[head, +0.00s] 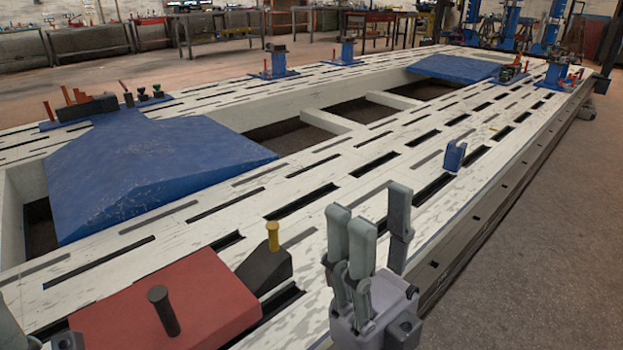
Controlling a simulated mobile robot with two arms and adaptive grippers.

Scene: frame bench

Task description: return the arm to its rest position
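My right gripper (374,212) stands at the bottom, right of centre, with its grey fingers pointing up. Its fingers are spread apart, with a clear gap and nothing between them. It shows in front of the near right edge of the white frame bench (330,172); I cannot tell its height above it. At the bottom left corner, grey parts of my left gripper (36,336) are cut off by the picture edge. I cannot tell whether it is open or shut.
A red block (215,290) with a dark peg and a dark clamp (264,268) with a yellow top are on the near bench. A small blue block (454,156) stands on the right rail. Blue ramps (150,170) span the frame. Open floor (560,230) lies to the right.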

